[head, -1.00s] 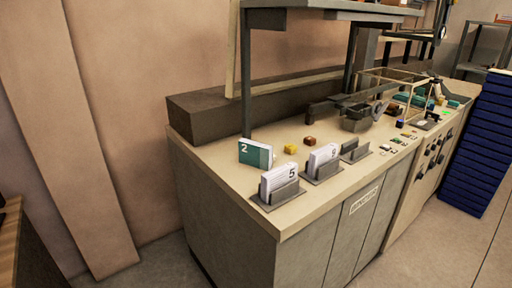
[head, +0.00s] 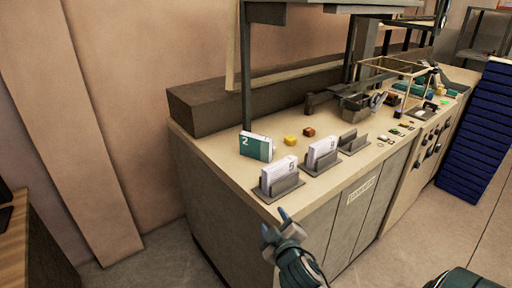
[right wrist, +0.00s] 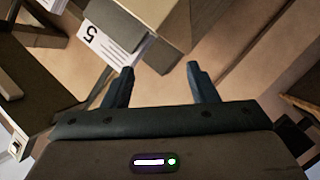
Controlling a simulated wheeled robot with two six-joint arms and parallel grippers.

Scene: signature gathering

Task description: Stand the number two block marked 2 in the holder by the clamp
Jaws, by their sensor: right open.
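The number two block (head: 256,146), teal and white with a 2, stands on the counter at its left end. The rightmost grey holder (head: 353,144) looks empty and stands near a dark clamp-like tool (head: 355,106). My right gripper (head: 274,222) is open and empty, in front of the counter's near edge and below the block marked 5 in the head view. The right wrist view shows both fingers (right wrist: 160,70) apart with nothing between them. My left gripper is not in view.
Two other holders carry white blocks, one marked 5 (head: 279,172) and one (head: 322,150) whose mark is hard to read. Yellow (head: 290,140) and brown (head: 309,132) cubes lie behind them. A post and shelf rise behind the number two block. Blue stacked crates (head: 477,140) stand at right.

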